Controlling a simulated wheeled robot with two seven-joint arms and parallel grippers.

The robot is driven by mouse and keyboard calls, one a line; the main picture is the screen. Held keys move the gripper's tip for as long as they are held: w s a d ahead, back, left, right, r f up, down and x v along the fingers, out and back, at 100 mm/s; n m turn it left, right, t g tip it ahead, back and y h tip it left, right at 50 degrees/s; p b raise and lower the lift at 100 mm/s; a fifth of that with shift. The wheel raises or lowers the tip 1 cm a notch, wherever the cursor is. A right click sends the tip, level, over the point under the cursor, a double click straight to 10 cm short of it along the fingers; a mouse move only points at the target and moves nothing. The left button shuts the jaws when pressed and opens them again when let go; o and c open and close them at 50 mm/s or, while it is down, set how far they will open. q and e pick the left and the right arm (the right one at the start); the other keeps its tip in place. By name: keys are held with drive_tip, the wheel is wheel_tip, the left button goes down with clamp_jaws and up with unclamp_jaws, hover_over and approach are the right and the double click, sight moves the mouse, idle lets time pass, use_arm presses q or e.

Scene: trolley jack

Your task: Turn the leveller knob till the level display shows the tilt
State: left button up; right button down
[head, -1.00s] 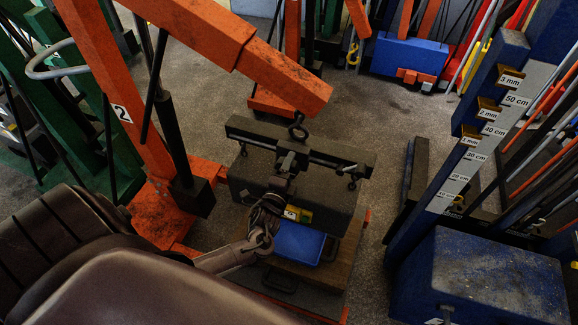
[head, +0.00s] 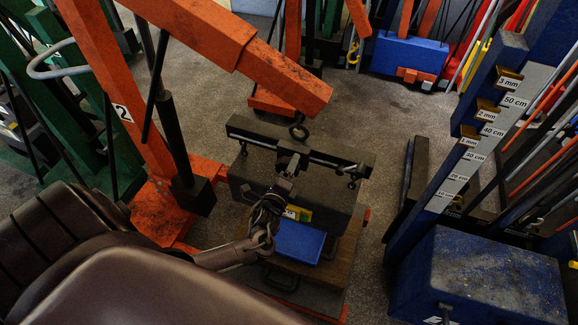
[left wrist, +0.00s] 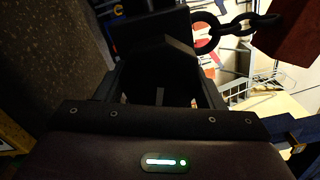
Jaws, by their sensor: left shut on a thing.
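The dark leveller bar (head: 330,158) hangs below the ring at the end of the orange crane boom (head: 285,75), over a dark grey block (head: 335,205). My left gripper (head: 288,170) is at the middle of the bar, shut on a dark part there that I take as the leveller knob; its shape is mostly hidden by the fingers. In the left wrist view a dark boxy part (left wrist: 160,65) sits between the fingers. A small yellow-green item (head: 302,214), perhaps the level display, shows partly behind my gripper; I cannot read it. My right gripper is not in view.
A blue box (head: 298,241) lies on a wooden board in front of the block. A blue stand with a cm scale (head: 487,130) and a blue base (head: 480,280) stands at the right. Dark chain links (left wrist: 240,25) hang near my left gripper. Bare floor shows behind the bar.

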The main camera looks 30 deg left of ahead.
use_arm(q)
drive_tip(key=shift+d+f, duration=0.15)
drive_tip(key=shift+d, duration=0.15)
drive_tip(key=o, duration=0.8)
drive_tip(key=shift+o, duration=0.9)
drive_tip(key=shift+s, duration=0.2)
drive_tip(key=b+v, duration=0.1)
drive_tip(key=v, duration=0.6)
drive_tip(key=shift+s, duration=0.15)
